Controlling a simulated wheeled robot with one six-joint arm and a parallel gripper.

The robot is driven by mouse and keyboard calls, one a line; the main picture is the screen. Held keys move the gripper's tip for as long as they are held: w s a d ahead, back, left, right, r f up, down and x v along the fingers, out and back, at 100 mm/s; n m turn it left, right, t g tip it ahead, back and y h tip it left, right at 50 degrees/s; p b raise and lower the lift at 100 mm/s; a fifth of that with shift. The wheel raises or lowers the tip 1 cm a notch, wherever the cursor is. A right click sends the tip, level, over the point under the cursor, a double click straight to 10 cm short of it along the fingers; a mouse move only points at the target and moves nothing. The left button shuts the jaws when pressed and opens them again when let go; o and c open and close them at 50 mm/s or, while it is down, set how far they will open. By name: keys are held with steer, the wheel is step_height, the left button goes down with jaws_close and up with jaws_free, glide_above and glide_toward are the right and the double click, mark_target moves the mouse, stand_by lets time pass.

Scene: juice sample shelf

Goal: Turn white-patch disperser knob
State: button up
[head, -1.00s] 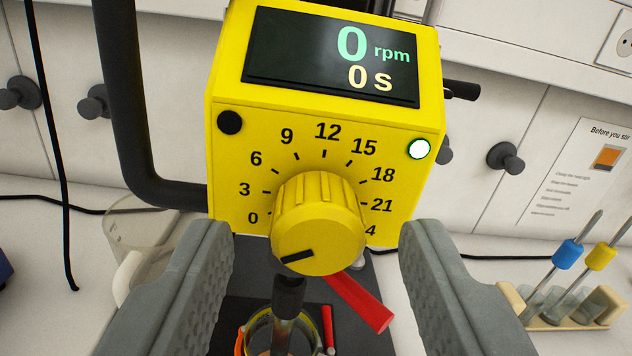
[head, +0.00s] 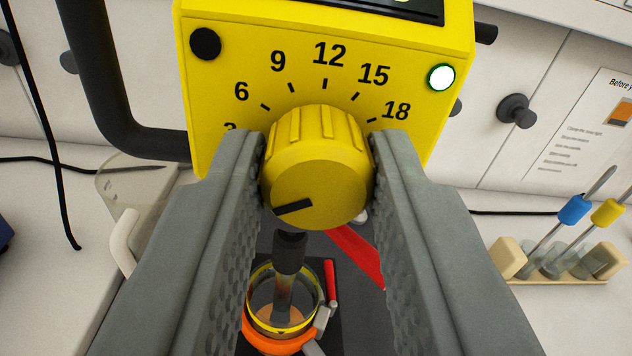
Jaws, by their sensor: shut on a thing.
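The yellow disperser (head: 225,85) fills the upper middle of the head view, with a numbered scale on its front. A white round patch (head: 441,77) sits at its upper right and a black one (head: 205,44) at its upper left. The yellow knob (head: 318,185) stands out from the front, its black pointer mark aimed at the lower left. My gripper (head: 318,170) is shut on the knob, one grey finger on each side. The fingers hide the low and high ends of the scale. The display (head: 345,8) is mostly cut off at the top.
Below the knob, a dark shaft (head: 290,253) goes down into a glass vessel (head: 312,288) held by an orange clamp (head: 270,343). A clear jug (head: 145,190) stands at the left. A rack (head: 590,279) with blue-banded and yellow-banded tools stands at the right.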

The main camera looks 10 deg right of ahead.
steer(key=shift+m, duration=0.4)
steer(key=m, duration=0.5)
steer(key=shift+m, duration=0.3)
steer(key=m, duration=0.5)
stand_by(0.3)
steer(key=o, duration=1)
steer(key=shift+s, duration=0.1)
